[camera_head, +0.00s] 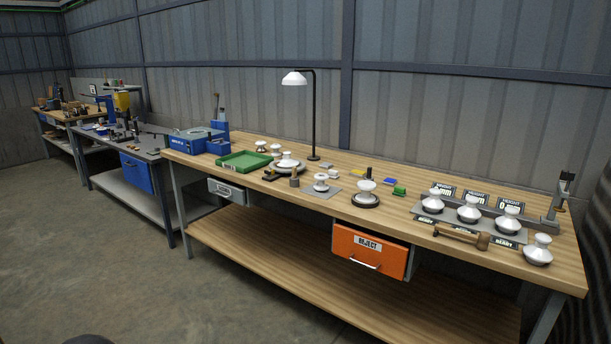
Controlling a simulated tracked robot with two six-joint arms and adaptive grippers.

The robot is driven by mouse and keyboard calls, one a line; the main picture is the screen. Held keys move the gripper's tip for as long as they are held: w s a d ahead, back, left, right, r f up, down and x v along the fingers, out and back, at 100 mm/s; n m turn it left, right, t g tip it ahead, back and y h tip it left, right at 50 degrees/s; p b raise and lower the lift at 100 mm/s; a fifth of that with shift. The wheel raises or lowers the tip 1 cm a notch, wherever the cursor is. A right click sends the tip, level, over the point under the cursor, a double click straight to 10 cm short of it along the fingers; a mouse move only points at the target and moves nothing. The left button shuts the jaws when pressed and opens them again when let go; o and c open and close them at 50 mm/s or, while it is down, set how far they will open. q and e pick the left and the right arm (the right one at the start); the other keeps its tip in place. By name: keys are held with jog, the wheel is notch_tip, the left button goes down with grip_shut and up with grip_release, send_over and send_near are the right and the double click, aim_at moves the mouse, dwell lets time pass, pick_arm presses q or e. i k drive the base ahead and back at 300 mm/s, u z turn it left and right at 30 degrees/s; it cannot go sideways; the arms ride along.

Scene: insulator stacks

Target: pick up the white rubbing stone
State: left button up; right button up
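The workbench (250,143) has a wooden top and stands across the middle and right of the head view. Another small light piece (333,173) lies farther left, near the lamp base. Both are too small to tell which is the white rubbing stone. Neither of my grippers is in view.
White insulators stand on a grey rack (484,207) at the right; one insulator (538,250) stands near the front edge. A lamp (314,115) rises at the back. A green tray (244,161) sits left. An orange reject drawer (370,252) hangs below. The floor in front is clear.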

aim_at(334, 174)
jog(key=u, duration=0.05)
jog(key=i, duration=1)
jog(key=z, duration=0.1)
